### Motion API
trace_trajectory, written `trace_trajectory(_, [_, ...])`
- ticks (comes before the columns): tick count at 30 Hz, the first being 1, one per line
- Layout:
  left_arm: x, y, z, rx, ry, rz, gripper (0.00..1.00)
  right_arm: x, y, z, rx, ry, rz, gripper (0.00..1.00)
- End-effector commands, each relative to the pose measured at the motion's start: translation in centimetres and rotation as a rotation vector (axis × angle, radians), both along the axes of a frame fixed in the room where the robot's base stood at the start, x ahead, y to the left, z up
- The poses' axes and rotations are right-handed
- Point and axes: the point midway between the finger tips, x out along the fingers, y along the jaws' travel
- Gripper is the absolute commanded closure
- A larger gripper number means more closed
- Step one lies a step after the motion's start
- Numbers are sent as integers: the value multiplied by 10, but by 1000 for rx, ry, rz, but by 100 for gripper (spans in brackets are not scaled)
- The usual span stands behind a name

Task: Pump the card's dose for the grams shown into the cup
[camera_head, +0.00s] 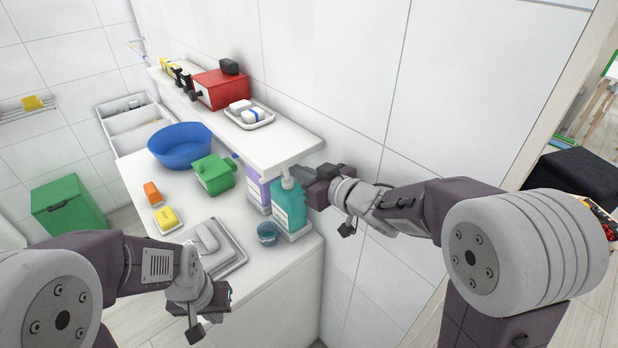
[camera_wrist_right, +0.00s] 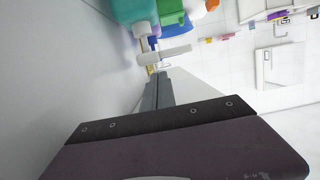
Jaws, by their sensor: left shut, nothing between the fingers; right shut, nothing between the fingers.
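A teal pump bottle (camera_head: 289,208) with a white pump head (camera_head: 288,182) stands at the counter's right end; it also shows in the right wrist view (camera_wrist_right: 135,10). A small blue-teal cup (camera_head: 268,234) stands just in front of it. My right gripper (camera_head: 297,172) is shut and empty, its fingertips close beside or above the pump head; I cannot tell if they touch. Its fingers (camera_wrist_right: 157,90) point toward the bottle in the wrist view. My left gripper (camera_head: 227,296) is shut and empty, low in front of the counter. I cannot make out a card or a grams reading.
A purple bottle (camera_head: 258,188) stands beside the teal one, under the shelf (camera_head: 285,140). A grey tray (camera_head: 232,262) holding a grey item, a green container (camera_head: 215,174) and a blue bowl (camera_head: 180,146) are further left. The wall is close behind my right gripper.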

Motion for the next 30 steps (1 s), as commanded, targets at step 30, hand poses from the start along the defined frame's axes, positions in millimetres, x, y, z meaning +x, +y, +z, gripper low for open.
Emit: trace_trajectory(30, [0,0,-15,0,0,0,100,30,22,-31,-1,3,-2,100])
